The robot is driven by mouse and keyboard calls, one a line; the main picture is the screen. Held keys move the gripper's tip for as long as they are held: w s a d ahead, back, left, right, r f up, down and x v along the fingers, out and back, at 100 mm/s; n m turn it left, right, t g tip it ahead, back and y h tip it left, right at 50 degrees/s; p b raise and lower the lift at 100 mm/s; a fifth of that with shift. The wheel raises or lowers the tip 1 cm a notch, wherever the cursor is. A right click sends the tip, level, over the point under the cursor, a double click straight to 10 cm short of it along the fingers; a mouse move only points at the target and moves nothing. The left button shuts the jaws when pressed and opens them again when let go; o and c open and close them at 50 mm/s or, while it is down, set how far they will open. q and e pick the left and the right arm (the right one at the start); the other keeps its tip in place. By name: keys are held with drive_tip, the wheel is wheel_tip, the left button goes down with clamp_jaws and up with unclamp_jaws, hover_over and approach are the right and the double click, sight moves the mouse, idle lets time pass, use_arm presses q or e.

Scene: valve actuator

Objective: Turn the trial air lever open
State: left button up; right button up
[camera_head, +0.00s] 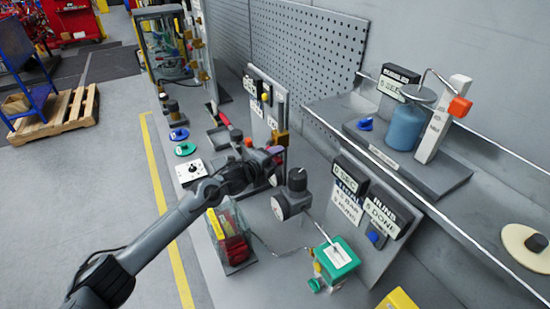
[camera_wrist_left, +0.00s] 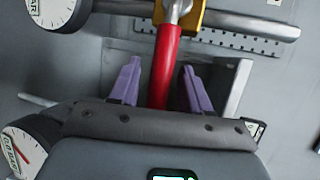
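The red lever (camera_wrist_left: 166,62) shows in the left wrist view, running from a yellow valve body (camera_wrist_left: 187,14) on a grey pipe (camera_wrist_left: 245,24) back toward my palm. My left gripper (camera_wrist_left: 160,84) has its two purple fingers apart, one on each side of the red lever, with visible gaps between fingers and lever. My right gripper is in neither view.
Gauges (camera_wrist_left: 55,10) and (camera_wrist_left: 24,150) sit close to the gripper. A black-capped grey unit (camera_head: 292,196), a clear box with red contents (camera_head: 231,236) and a green box (camera_head: 337,256) stand nearby. Sign boards (camera_head: 349,195) rise at the right.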

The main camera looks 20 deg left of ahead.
use_arm(q)
clamp_jaws()
drive_tip(key=shift+r, duration=0.1)
